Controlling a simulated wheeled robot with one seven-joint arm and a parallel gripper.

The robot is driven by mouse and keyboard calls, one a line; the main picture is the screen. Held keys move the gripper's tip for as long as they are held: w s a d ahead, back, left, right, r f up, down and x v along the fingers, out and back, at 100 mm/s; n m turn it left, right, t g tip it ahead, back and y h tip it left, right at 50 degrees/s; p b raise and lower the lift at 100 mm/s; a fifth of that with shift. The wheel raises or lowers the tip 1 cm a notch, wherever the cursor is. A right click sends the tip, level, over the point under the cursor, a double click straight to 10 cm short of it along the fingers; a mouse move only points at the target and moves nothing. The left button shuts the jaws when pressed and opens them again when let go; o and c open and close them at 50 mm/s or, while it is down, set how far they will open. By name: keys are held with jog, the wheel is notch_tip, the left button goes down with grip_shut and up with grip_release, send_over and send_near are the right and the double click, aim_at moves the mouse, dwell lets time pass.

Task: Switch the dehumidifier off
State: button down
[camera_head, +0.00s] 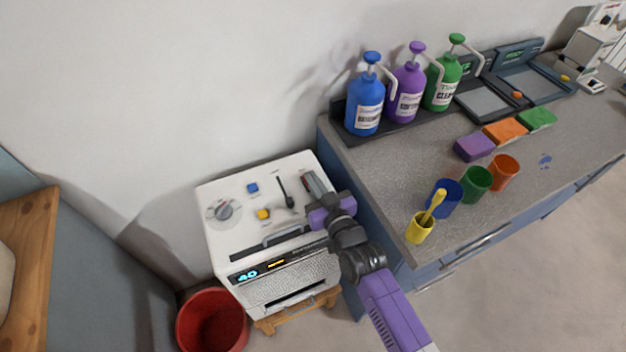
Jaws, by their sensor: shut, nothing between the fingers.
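The dehumidifier (225,240) is a white box standing against the wall, left of the counter. Its top carries a round grey dial (223,210), a blue button (252,188), a yellow button (263,214), a black lever (283,190) and a slotted red-and-grey control (313,183). A lit front display (247,275) reads 40, with an orange light beside it. My gripper (312,217) is shut and empty over the right side of the top, close to the slotted control. Whether it touches the top, I cannot tell. My wrist hides the right front corner.
A red bucket (212,322) stands on the floor at the front left. The grey counter (390,165) to the right holds pump bottles (367,105), sponges (505,131), cups (476,182) and scales (484,100). A wooden surface (25,240) is at far left.

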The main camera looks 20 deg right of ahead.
jog(key=shift+w+r+g+p, duration=0.1)
jog(key=shift+r+g+p, duration=0.15)
jog(key=shift+p, duration=1.25)
jog(key=shift+f+b, duration=0.4)
jog(key=r+p, duration=0.2)
jog(key=r, duration=0.1)
jog(key=r+p, duration=0.1)
jog(key=r, duration=0.1)
jog(key=shift+w, duration=0.4)
jog(key=shift+s+f+b, duration=0.25)
jog(key=shift+s+b, duration=0.1)
jog(key=shift+s, duration=0.75)
jog(key=s+r, duration=0.1)
jog(key=s, duration=0.3)
jog(key=s+r, duration=0.1)
jog(key=s, duration=0.1)
jog(key=shift+s+r+b, duration=0.15)
jog(key=shift+r+b, duration=0.2)
jog(key=shift+b, duration=0.05)
jog(key=shift+s+r, duration=0.3)
jog(key=shift+s, duration=0.25)
